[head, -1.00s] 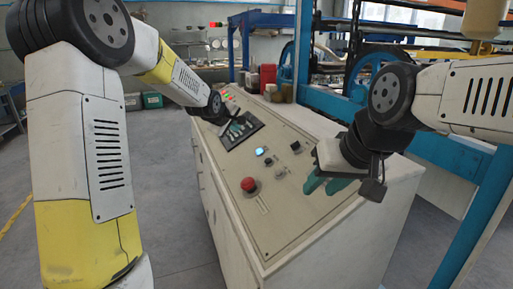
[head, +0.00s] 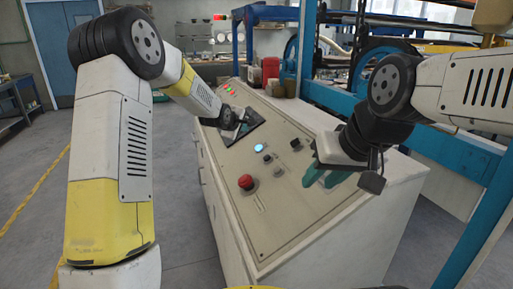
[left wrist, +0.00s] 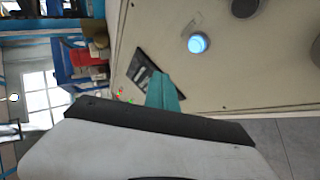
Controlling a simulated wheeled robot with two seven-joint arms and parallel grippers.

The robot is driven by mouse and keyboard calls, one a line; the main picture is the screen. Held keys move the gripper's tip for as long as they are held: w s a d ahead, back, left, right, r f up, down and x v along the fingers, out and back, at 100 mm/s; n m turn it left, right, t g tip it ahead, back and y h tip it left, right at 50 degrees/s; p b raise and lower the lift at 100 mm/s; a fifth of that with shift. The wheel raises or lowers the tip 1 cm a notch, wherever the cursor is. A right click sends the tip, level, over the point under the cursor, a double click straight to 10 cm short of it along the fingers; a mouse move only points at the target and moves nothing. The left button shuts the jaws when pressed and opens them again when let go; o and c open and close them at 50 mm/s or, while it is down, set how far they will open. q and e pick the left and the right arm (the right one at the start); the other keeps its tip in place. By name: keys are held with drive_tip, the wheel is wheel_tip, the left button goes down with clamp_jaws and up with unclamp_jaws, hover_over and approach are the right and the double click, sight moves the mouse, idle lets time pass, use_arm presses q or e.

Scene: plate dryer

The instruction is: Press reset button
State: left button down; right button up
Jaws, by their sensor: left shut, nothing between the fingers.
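A sloped beige control panel (head: 285,200) tops a white cabinet. On it are a lit blue button (head: 259,147), a red mushroom button (head: 246,182) and small dark knobs (head: 295,144). I cannot read which one is marked reset. My left gripper (head: 244,129) is over the black-framed display (head: 262,135), up the panel from the blue button. In the left wrist view its teal fingers (left wrist: 165,93) are together and empty, and the blue button (left wrist: 198,43) is apart from them. My right gripper (head: 325,176) hangs over the panel's right edge, its teal fingers apart and empty.
Small red and green lights (head: 229,88) sit at the panel's far end. A red container (head: 270,70) stands behind it. A blue frame (head: 350,105) rises close on the right. Open floor (head: 110,170) lies to the left.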

use_arm(q)
drive_tip(key=shift+w+d+f, duration=0.15)
drive_tip(key=shift+d+f, duration=0.4)
drive_tip(key=shift+f, duration=0.45)
drive_tip(key=shift+w+d+f, duration=0.2)
drive_tip(key=shift+d+f, duration=0.35)
drive_tip(key=shift+f, duration=0.5)
drive_tip(key=shift+w+d+f, duration=0.15)
drive_tip(key=shift+d+f, duration=0.4)
drive_tip(key=shift+f, duration=0.45)
drive_tip(key=shift+d+f, duration=0.2)
drive_tip(key=shift+f, duration=0.15)
drive_tip(key=shift+w+d+f, duration=0.1)
drive_tip(key=shift+d+f, duration=0.15)
drive_tip(key=shift+f, duration=0.15)
drive_tip(key=shift+r, duration=0.1)
idle(0.5)
drive_tip(key=shift+a+r, duration=0.45)
drive_tip(key=shift+r, duration=0.2)
drive_tip(key=shift+r, duration=0.1)
drive_tip(key=r, duration=0.1)
drive_tip(key=a+r, duration=0.1)
drive_tip(key=s+a+r, duration=0.1)
drive_tip(key=r, duration=0.1)
drive_tip(key=shift+a+r, duration=0.1)
drive_tip(key=shift+a, duration=0.1)
